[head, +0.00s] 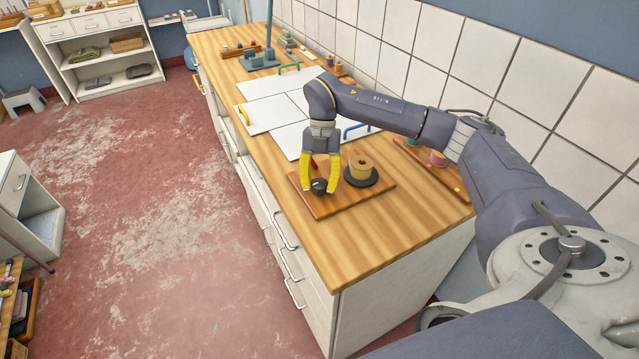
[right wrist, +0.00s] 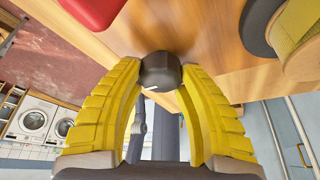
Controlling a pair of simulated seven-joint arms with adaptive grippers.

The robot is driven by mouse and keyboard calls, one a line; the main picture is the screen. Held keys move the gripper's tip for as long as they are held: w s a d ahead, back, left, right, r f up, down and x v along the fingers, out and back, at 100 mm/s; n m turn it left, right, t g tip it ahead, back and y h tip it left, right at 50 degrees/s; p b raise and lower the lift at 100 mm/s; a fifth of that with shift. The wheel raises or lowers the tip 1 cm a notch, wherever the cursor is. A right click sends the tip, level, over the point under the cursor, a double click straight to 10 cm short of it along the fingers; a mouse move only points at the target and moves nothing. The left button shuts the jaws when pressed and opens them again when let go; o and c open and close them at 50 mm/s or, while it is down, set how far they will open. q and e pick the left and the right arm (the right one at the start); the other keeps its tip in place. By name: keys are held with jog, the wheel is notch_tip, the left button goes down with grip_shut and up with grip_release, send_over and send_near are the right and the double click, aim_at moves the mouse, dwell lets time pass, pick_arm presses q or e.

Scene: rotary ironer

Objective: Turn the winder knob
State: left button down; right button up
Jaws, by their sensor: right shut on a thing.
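The winder stands on a wooden board (head: 372,193) near the front end of the counter. Its dark winder knob (head: 319,186) is at the left of the board, and a tan spool (head: 361,166) on a black disc is to the right. My right gripper (head: 320,188) comes down from above with its yellow fingers shut on the knob. In the right wrist view the dark knob (right wrist: 160,72) sits between the two fingertips, with a small white mark on it. The spool (right wrist: 300,50) is at the upper right there. My left gripper is not in view.
White panels with a yellow handle (head: 243,114), a green handle (head: 289,68) and a blue handle (head: 357,130) lie behind the board. The counter's front corner is clear.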

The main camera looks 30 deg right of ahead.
jog(key=n, duration=0.2)
jog(key=n+h, duration=0.1)
jog(key=n, duration=0.2)
jog(key=shift+g+h, duration=0.3)
jog(key=shift+g, duration=0.1)
jog(key=n+h, duration=0.2)
jog(key=n, duration=0.3)
jog(key=shift+d, duration=0.1)
jog(key=n+h, duration=0.1)
jog(key=n, duration=0.4)
jog(key=shift+f+h, duration=0.1)
jog(key=shift+h, duration=0.3)
jog(key=n, duration=0.2)
jog(key=n+t+h, duration=0.1)
jog(key=n, duration=0.1)
jog(key=shift+d+n+t, duration=0.1)
jog(key=shift+n+t, duration=0.2)
jog(key=o, duration=1.2)
